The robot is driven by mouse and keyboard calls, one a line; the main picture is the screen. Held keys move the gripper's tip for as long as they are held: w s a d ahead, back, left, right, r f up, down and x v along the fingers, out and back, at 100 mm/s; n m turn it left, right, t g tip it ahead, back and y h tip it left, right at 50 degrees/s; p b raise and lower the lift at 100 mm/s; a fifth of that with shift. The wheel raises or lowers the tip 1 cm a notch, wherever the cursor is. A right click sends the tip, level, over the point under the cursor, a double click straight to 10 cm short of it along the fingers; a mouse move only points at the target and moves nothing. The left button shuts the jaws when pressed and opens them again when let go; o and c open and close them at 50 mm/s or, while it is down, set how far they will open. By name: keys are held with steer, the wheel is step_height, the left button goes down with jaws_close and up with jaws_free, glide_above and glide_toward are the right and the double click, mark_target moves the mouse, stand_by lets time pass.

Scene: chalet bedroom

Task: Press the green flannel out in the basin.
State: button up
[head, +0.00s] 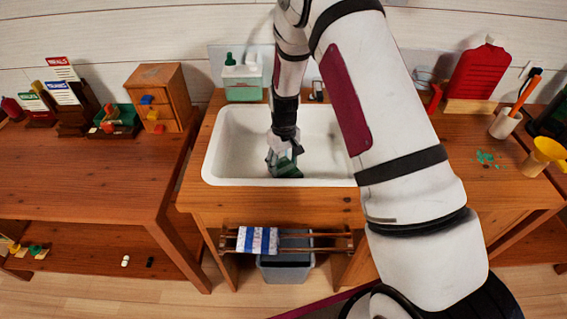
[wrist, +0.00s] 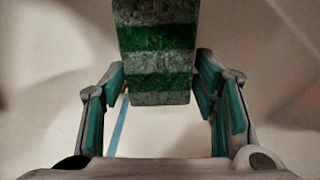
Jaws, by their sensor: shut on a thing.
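The green flannel (head: 287,169) is inside the white basin (head: 222,157), low down. In the wrist view the flannel (wrist: 155,52) is a folded block with green and grey stripes. My gripper (head: 281,157) reaches down into the basin and is shut on the flannel. In the wrist view my gripper's (wrist: 160,78) teal-padded fingers stand on either side of the flannel. The flannel's top end runs out of the wrist view. I cannot tell whether it touches the basin floor.
A green-and-white dispenser box (head: 243,80) stands behind the basin at left. A striped cloth (head: 257,240) hangs on the rail below, in front of a grey bin (head: 285,267). A red bottle-shaped board (head: 475,73) and a yellow funnel (head: 547,152) are at right. My arm hides the basin's right side.

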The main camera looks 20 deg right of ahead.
mark_target(283, 166)
steer(key=shift+s+f+b, duration=0.1)
steer(key=shift+f+b, duration=0.25)
steer(key=shift+f, duration=0.3)
stand_by(1.5)
step_height(283, 166, up, 15)
steer(key=p, duration=0.5)
steer(key=shift+r, duration=0.15)
stand_by(0.7)
stand_by(0.4)
